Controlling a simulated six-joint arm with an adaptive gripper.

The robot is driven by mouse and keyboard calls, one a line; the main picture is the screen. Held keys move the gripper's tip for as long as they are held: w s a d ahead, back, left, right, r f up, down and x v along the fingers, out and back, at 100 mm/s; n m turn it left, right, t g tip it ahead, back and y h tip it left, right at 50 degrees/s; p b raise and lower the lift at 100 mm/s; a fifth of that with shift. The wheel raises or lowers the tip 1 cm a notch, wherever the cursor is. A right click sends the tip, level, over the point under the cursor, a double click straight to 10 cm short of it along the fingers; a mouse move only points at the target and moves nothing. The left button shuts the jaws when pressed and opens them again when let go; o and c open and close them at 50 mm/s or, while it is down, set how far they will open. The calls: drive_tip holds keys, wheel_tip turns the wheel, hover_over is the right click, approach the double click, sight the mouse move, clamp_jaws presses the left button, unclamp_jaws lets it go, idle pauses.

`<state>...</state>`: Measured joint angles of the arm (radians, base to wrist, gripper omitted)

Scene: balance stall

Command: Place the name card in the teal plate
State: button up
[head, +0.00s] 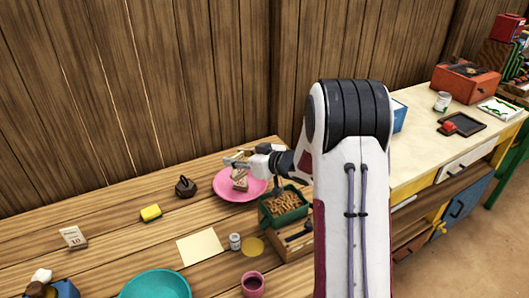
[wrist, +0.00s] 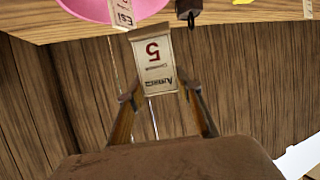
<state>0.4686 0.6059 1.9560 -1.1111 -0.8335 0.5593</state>
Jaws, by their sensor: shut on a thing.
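My gripper (wrist: 158,98) is shut on a pale card (wrist: 155,62) with a red 5 and dark lettering, seen upside down between the fingertips in the wrist view. In the head view my gripper (head: 238,159) is over the pink plate, and a small card (head: 240,179) shows just below it. A second card (wrist: 122,13) shows in the wrist view in front of the pink plate's edge. Another card (head: 73,237), marked 10, stands on the left of the table. The teal plate (head: 155,284) is at the front, cut by the lower edge, apart from my gripper.
The pink plate (head: 228,212) lies near the back wall. A dark weight (head: 186,187), yellow block (head: 150,212), paper sheet (head: 200,247), small can (head: 235,241) and pink cup (head: 253,285) stand around. A green tray (head: 285,216) of brown pieces sits right of the pink plate.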

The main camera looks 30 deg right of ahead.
drive_tip(key=s+a+n+g+y, duration=0.3)
drive_tip(key=s+a+n, duration=0.1)
drive_tip(key=a, duration=0.9)
drive_tip(key=s+a+n+g+y, duration=0.2)
drive_tip(key=s+a+n+y, duration=0.15)
drive_tip(key=a, duration=0.85)
drive_tip(key=s+a+n+g+y, duration=0.1)
drive_tip(key=s+a+n+g, duration=0.2)
drive_tip(key=s, duration=0.5)
drive_tip(key=s+a+n+g+y, duration=0.1)
drive_tip(key=s+a+n+g, duration=0.2)
drive_tip(key=s+a, duration=0.4)
drive_tip(key=shift+s+a+r+n+g, duration=0.15)
drive_tip(key=shift+s+r+n+g, duration=0.25)
drive_tip(key=shift+s+g, duration=0.55)
drive_tip(key=shift+f+y, duration=0.25)
drive_tip(key=shift+y, duration=0.1)
drive_tip(key=shift+f, duration=5.25)
